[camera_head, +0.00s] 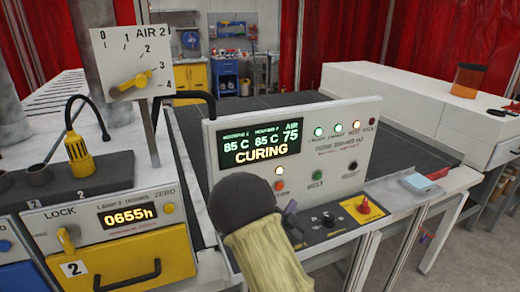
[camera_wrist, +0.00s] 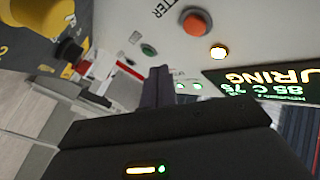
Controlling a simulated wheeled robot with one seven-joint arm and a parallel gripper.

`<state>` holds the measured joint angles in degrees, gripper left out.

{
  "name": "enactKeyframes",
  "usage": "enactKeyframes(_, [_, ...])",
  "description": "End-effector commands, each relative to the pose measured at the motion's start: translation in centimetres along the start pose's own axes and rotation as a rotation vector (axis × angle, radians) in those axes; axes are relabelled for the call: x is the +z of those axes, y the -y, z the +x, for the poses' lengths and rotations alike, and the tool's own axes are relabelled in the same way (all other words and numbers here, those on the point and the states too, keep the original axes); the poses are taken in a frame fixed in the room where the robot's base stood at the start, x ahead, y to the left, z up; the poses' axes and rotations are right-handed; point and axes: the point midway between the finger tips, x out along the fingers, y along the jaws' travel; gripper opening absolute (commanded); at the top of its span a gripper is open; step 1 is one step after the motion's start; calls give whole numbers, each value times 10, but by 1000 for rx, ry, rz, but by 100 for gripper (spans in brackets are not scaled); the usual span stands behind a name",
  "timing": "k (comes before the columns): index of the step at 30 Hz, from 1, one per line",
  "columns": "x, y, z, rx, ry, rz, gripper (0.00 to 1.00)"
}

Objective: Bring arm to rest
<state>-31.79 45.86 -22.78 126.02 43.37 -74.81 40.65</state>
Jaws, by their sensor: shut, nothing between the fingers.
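My arm rises from the bottom middle of the head view in front of the control panel (camera_head: 365,115), with a pale yellow link and a dark rounded joint. My gripper (camera_head: 291,207) shows as a small dark tip just right of that joint, close to the panel's lower buttons. In the wrist view my gripper (camera_wrist: 158,82) is shut and empty, its fingers together and pointing at the panel face. I cannot tell whether the fingertips touch the panel.
The panel display (camera_head: 262,148) reads CURING. A red knob on a yellow plate (camera_head: 365,208) sits on the front ledge. At left are an AIR 2 dial (camera_head: 133,62), a yellow drawer (camera_head: 128,260) and a yellow-capped cable plug (camera_head: 78,155). Open floor (camera_head: 480,235) shows at lower right.

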Motion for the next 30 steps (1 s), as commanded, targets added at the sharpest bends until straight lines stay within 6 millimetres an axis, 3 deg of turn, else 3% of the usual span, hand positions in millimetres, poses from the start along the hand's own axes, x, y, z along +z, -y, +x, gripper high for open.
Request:
enactKeyframes(5, [4, -18, -4, 106, 220, -45, 0])
enactKeyframes(11, [9, -34, -34, 172, 532, -144, 0])
enactKeyframes(20, [-5, -53, -113, 145, 974, -369, 0])
enactKeyframes(30, [-54, -91, -220, 49, 1385, -726, 0])
